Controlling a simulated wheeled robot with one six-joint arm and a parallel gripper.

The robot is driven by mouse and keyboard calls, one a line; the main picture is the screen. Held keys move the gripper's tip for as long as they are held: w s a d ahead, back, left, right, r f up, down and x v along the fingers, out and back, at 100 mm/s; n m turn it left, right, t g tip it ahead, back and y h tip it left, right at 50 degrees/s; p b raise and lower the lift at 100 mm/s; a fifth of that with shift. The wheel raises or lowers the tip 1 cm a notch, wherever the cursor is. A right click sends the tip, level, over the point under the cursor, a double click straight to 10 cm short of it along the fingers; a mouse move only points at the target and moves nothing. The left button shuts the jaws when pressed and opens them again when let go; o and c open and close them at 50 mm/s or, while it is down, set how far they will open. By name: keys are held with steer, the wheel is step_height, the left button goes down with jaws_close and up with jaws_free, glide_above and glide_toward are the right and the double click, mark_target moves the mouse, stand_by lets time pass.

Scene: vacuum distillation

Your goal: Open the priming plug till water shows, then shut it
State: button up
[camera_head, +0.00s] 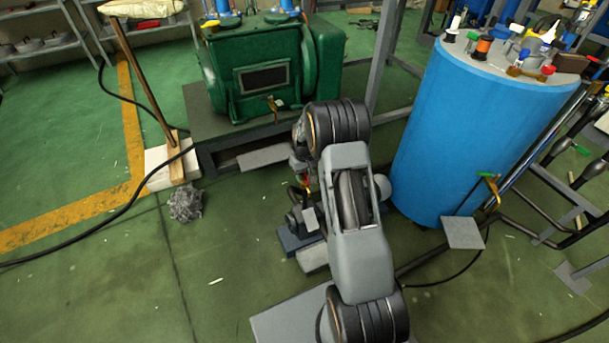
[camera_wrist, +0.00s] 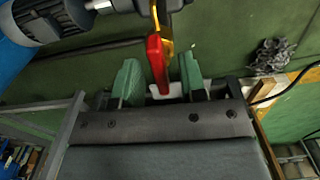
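A red lever (camera_wrist: 157,62) on a yellow, brass-looking fitting (camera_wrist: 166,20) shows in the wrist view; I take it for the priming plug's handle. My gripper (camera_wrist: 160,78) has its two green fingers apart, one on each side of the lever. Gaps show between the lever and both fingers, so it is not clamped. The pump unit with a ribbed grey motor (camera_wrist: 42,20) is at upper left. In the head view, my arm hides much of the pump (camera_head: 306,220) on its blue base (camera_head: 292,240). No water is visible.
A large blue tank (camera_head: 460,130) with bottles and tools on top stands right of my arm. A green machine (camera_head: 262,75) stands behind. Floor at lower left is clear.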

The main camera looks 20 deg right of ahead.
steer(key=shift+c, duration=0.4)
jaws_close()
steer(key=n+p, duration=0.1)
steer(key=n, duration=0.2)
steer(key=shift+r+p, duration=0.1)
steer(key=shift+p, duration=0.3)
steer(key=n+p, duration=0.1)
steer(key=n, duration=0.4)
steer(key=shift+n+p, duration=0.3)
steer(key=shift+p, duration=0.1)
steer(key=n+p, duration=0.1)
steer(key=n, duration=0.3)
steer(key=shift+n, duration=0.3)
steer(key=shift+n+p, duration=0.35)
steer(key=shift+n, duration=1.85)
